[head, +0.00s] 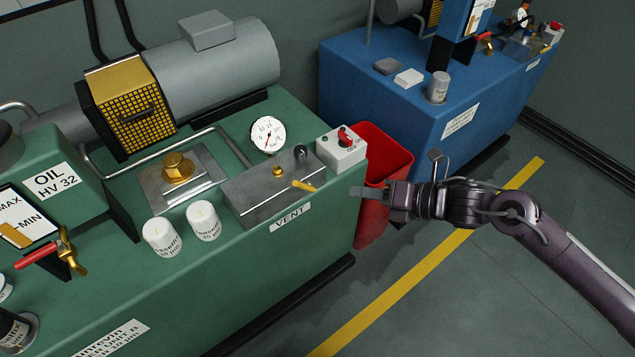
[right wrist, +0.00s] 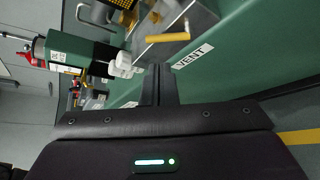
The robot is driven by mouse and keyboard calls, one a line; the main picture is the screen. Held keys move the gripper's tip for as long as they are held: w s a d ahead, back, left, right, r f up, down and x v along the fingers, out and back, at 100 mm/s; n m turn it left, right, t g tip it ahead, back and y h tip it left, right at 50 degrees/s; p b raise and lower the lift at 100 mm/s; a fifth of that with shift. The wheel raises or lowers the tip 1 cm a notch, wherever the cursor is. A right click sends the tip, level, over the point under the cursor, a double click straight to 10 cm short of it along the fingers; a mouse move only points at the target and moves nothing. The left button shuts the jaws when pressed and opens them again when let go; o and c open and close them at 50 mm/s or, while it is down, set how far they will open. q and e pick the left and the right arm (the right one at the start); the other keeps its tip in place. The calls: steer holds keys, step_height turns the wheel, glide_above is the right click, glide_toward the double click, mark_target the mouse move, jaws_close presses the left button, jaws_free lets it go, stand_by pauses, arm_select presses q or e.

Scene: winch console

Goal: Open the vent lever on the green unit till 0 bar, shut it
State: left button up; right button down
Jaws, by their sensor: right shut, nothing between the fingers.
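The green unit (head: 310,255) fills the left and middle of the head view. On its top is a grey metal vent block (head: 262,197) with a brass knob and a yellow vent lever (head: 304,186) at its right end; the lever also shows in the right wrist view (right wrist: 168,38). A label reading VENT (head: 290,218) is on the front face below. A round white gauge (head: 268,134) with a red needle stands behind the block; its exact reading is too small to tell. My right gripper (head: 357,191) is shut and empty, to the right of the lever and apart from it. My left gripper is out of view.
A white switch box (head: 342,149) with a red knob sits right of the gauge. A red bin (head: 385,150) stands behind my right gripper, beside the green unit. Two white filters (head: 204,221) stand left of the block. A blue unit (head: 400,110) is behind. The floor at right is clear.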

mark_target(304, 187)
steer(key=x, duration=1.1)
steer(key=shift+p, duration=0.35)
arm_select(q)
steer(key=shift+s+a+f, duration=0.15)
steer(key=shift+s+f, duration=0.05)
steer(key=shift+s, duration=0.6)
arm_select(e)
steer(key=shift+f, duration=0.1)
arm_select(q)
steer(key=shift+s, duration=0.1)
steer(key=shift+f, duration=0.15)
arm_select(e)
steer(key=shift+a+f, duration=0.1)
steer(key=shift+a, duration=0.05)
